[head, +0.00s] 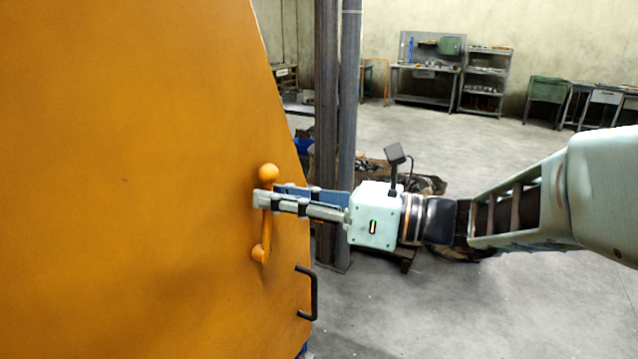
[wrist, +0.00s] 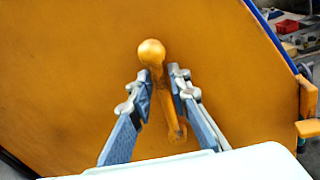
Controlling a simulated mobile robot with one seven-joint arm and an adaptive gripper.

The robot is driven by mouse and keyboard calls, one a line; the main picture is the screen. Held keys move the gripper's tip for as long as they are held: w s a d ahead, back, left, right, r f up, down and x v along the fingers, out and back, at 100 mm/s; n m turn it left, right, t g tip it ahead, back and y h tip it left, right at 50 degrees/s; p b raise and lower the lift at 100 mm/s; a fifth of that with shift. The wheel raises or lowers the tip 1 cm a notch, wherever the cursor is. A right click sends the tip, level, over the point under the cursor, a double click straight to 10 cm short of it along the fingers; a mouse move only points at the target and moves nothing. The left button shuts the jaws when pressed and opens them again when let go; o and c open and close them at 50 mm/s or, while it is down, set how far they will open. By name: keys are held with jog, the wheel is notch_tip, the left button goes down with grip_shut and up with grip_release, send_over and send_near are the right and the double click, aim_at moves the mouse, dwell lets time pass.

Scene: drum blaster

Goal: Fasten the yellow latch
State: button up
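The yellow latch (head: 266,225) is a yellow-orange handle with a round knob at its top and a pivot at its lower end. It sits on the large orange panel (head: 130,180) and stands nearly upright. My gripper (head: 268,194) is at the latch just below the knob. In the wrist view the latch (wrist: 151,52) runs between the two fingers of my gripper (wrist: 160,85). The fingers are apart, with a gap visible beside the bar. In the head view the fingers hide part of the bar under the knob.
A black handle (head: 308,293) is fixed on the panel's edge, below and right of the latch. Dark metal posts (head: 337,120) stand behind my gripper. Workbenches (head: 425,85) line the far wall. The floor (head: 480,310) at the lower right is clear.

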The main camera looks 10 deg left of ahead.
aim_at(290, 220)
jog(key=shift+c, duration=0.5)
grip_shut()
jog(key=shift+w+d, duration=0.1)
jog(key=shift+w+d+f+m+t+y+p, duration=0.2)
jog(key=shift+w+d+f+m+t+p, duration=0.7)
jog(key=shift+f+m+p, duration=1.6)
jog(key=shift+w+d+f+m+t+y+p, duration=0.1)
jog(key=shift+w+f+m+t+y+p, duration=0.2)
jog(key=shift+w+f+m+p, duration=2.15)
jog(key=shift+w+d+f+m+t+y+p, duration=0.1)
jog(key=shift+w+d+f+m+t+p, duration=0.35)
jog(key=shift+m+p, duration=2.4)
jog(key=shift+s+r+m+t+b, duration=0.1)
jog(key=shift+s+m+t+b, duration=0.15)
jog(key=shift+m+b, duration=0.95)
